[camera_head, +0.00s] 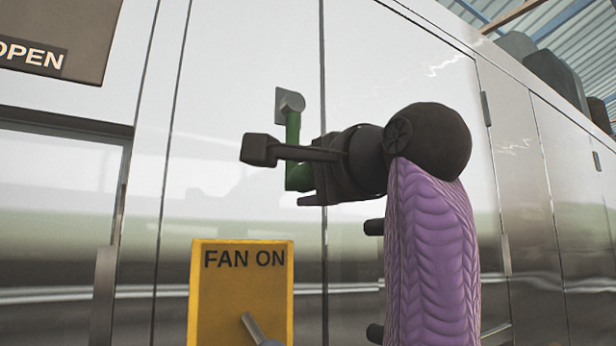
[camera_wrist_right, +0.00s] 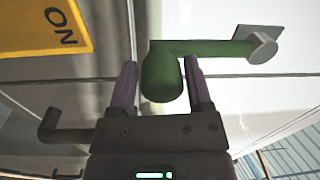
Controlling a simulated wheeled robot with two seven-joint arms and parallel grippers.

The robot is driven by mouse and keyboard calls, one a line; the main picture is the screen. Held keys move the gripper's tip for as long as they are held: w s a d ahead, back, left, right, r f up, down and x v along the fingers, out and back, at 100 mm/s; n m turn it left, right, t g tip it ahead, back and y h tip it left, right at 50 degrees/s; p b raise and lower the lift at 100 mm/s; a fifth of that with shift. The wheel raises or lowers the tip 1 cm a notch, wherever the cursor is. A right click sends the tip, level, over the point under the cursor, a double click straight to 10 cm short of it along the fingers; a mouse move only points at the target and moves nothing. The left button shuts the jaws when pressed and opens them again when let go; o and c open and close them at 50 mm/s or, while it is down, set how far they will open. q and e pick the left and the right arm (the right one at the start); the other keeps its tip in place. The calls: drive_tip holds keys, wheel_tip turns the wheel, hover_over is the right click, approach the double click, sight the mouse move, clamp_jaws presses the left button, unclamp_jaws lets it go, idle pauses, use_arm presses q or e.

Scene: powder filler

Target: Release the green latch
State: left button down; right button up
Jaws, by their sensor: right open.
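The green latch (camera_head: 293,128) hangs down from a grey pivot on the cabinet door in the head view. In the right wrist view the latch bar (camera_wrist_right: 215,48) runs from its grey pivot at the right to a thick rounded green handle (camera_wrist_right: 162,76). My right gripper (camera_head: 282,176) is open at the latch's lower end. In the wrist view its two purple-tipped fingers (camera_wrist_right: 161,74) stand on either side of the green handle, the right finger very close to it. Whether either finger touches it I cannot tell. The gripper partly hides the handle in the head view. My left gripper is not in view.
A yellow FAN ON switch box (camera_head: 240,285) with a grey lever stands below left of the latch. A black door handle (camera_head: 374,227) shows beside my purple arm, and it also shows in the wrist view (camera_wrist_right: 56,127). An OPEN sign (camera_head: 35,55) is at upper left.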

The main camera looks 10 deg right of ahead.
drive_tip(key=shift+o, duration=1.1)
drive_tip(key=shift+s, duration=0.1)
drive_tip(key=b+v, duration=0.4)
drive_tip(key=v, duration=0.6)
drive_tip(key=shift+b, duration=0.4)
